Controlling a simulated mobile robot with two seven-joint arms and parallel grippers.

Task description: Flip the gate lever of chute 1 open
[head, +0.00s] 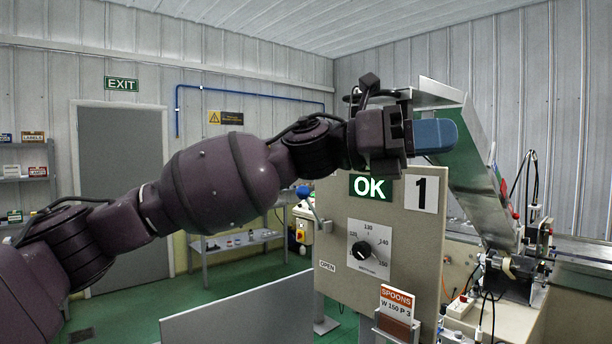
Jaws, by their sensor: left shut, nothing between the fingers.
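The panel (420,240) of chute 1 stands in the middle of the head view, with a black "1" on a white card (421,193). The slanted metal chute (480,190) rises behind it to the right. A small grey lever-like part (317,212) shows at the panel's left edge; I cannot tell for sure that it is the gate lever. An OPEN label (327,266) is lower on that edge. My left gripper (436,136) is shut and empty, its blue fingers pointing right above the "1" card, in front of the chute's upper part. My right gripper is out of view.
The panel also bears a lit green OK sign (370,188) and a dial (362,254). A SPOONS card (396,303) stands in a holder at the front. Machine parts with cables (515,265) are at right. A grey plate (245,318) is at lower left.

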